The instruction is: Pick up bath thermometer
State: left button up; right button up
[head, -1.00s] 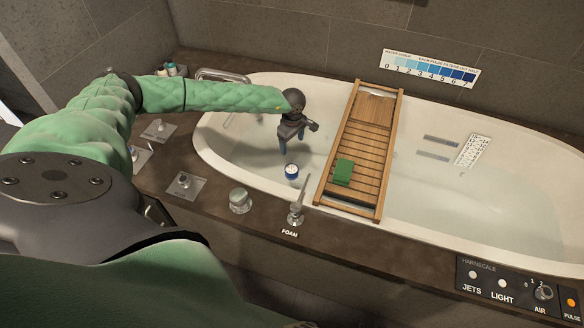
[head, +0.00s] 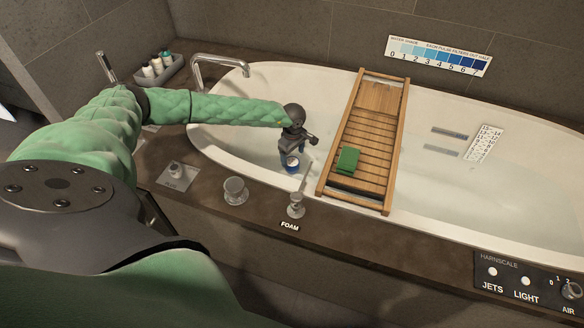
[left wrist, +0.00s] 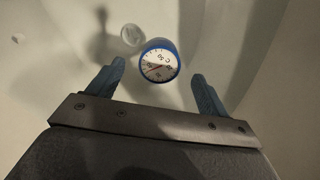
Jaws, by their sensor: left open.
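The bath thermometer (head: 292,163) is a small round dial with a white face and a blue rim, low in the tub near its left part. In the left wrist view the thermometer (left wrist: 159,61) lies ahead of the fingertips, roughly centred between them. My left gripper (head: 291,157) is open and is right above or beside the thermometer; the fingers partly overlap it in the head view. The left wrist view shows the two blue fingers of the gripper (left wrist: 159,70) spread wide with nothing held. My right gripper is in neither view.
A wooden bath tray (head: 328,186) with a green block (head: 348,160) spans the white tub (head: 440,190) to the right of the gripper. Deck knobs (head: 235,191) and a foam lever (head: 296,205) stand at the near rim. A faucet (head: 215,62) and bottle caddy (head: 160,72) are at left.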

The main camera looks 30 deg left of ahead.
aim_at(292, 161)
pick_arm(q)
notch_tip(292, 161, down, 5)
jog(key=shift+a+r, duration=0.15)
jog(key=c, duration=1.2)
jog(key=shift+r, duration=0.1)
